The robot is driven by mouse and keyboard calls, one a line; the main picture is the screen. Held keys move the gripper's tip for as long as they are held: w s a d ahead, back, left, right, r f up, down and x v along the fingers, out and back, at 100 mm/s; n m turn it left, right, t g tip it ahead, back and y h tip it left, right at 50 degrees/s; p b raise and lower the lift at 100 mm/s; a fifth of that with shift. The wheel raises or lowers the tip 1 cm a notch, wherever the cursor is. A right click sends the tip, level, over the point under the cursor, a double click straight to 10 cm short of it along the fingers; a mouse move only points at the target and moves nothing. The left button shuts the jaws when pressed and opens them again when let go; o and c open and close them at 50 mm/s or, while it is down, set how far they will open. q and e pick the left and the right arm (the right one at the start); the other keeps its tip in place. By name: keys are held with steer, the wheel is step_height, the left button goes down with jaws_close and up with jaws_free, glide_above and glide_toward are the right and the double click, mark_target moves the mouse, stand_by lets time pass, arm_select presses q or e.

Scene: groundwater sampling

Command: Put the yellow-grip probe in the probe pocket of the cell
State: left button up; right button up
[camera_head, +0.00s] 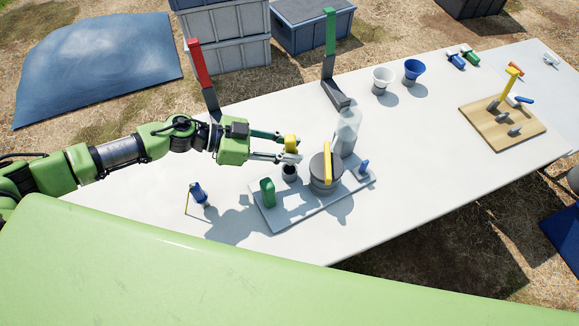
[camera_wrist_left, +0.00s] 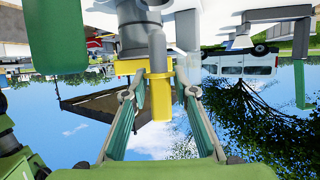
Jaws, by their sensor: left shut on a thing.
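My left gripper (camera_head: 288,149) is shut on the yellow-grip probe (camera_head: 291,143) above the white base board of the cell (camera_head: 274,219). In the left wrist view the yellow grip (camera_wrist_left: 161,100) sits between the fingers, with a grey shaft (camera_wrist_left: 157,50) extending from it. A small dark round holder (camera_head: 289,174) on the board is directly below the grip in the head view. I cannot tell whether the probe's tip is inside it. A dark grey cylinder (camera_head: 325,184) with a yellow bar on top stands close to the right. My right gripper is not in view.
A green block (camera_head: 267,192), a blue-handled part (camera_head: 363,168) and a clear bottle (camera_head: 347,132) crowd the cell. A small blue item (camera_head: 198,193) stands to the left. Red (camera_head: 200,68) and green (camera_head: 330,32) uprights rise behind.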

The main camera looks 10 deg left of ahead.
mark_target(290, 164)
arm_select(q)
step_height(290, 164, down, 3)
steer(key=shift+w+d+r, duration=0.1)
steer(key=shift+r, duration=0.1)
steer(key=shift+f+b, duration=0.3)
steer(key=shift+f, duration=1.7)
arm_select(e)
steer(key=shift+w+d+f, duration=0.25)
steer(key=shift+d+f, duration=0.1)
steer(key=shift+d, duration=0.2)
arm_select(q)
steer(key=shift+f, duration=0.2)
steer(key=o, duration=0.8)
steer(key=shift+r, duration=0.1)
